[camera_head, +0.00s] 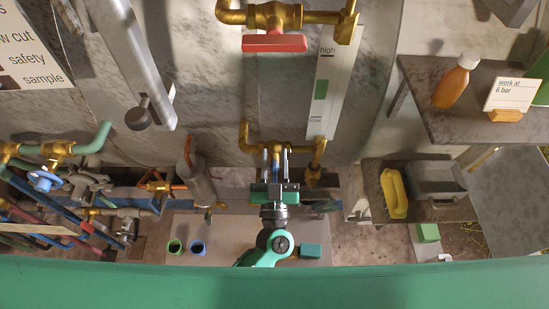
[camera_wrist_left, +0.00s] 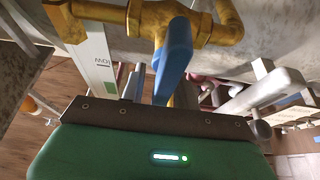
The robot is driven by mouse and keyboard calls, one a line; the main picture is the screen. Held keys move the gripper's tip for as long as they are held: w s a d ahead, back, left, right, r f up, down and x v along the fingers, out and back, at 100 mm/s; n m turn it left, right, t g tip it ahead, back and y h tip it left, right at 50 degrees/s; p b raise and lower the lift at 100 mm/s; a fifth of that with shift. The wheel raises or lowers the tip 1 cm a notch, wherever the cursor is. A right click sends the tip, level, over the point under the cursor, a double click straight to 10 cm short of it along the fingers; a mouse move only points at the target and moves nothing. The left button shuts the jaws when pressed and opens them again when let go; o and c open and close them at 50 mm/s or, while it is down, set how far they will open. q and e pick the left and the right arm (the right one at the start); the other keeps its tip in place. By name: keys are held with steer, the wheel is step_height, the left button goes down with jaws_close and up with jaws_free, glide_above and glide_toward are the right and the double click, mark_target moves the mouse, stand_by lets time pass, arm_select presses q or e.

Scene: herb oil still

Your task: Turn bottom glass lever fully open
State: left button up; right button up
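The bottom glass valve is brass (camera_head: 252,147), at the foot of the sight glass; it also shows in the left wrist view (camera_wrist_left: 156,20). Its blue lever (camera_wrist_left: 174,52) hangs down from the valve body in that view. In the head view, only a little blue of the lever (camera_head: 276,154) shows between my fingers. My left gripper (camera_head: 276,152) reaches up at the valve, with one finger on each side of the lever. The fingers are apart, and I see no clear contact with the lever. My right gripper is not in view.
The upper valve has a red lever (camera_head: 275,43) lying across. The level scale (camera_head: 330,85) stands right of the valves. A grey metal cylinder (camera_head: 198,182) and other pipes are at left. A shelf (camera_head: 440,115) with an orange bottle (camera_head: 453,85) is at right.

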arm_select(q)
jaws_close()
steer(key=n+y, duration=0.2)
steer(key=n, duration=0.1)
steer(key=shift+a+f+b, duration=0.15)
steer(key=shift+a+b, duration=0.15)
steer(key=shift+a+n+y, duration=0.15)
steer(key=shift+n+y, duration=0.2)
steer(key=shift+n, duration=0.45)
steer(key=shift+a+n+y, duration=0.15)
steer(key=shift+n+y, duration=0.2)
steer(key=shift+n, duration=0.45)
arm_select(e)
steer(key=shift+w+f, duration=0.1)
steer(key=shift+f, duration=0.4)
arm_select(q)
steer(key=shift+o, duration=0.8)
jaws_free()
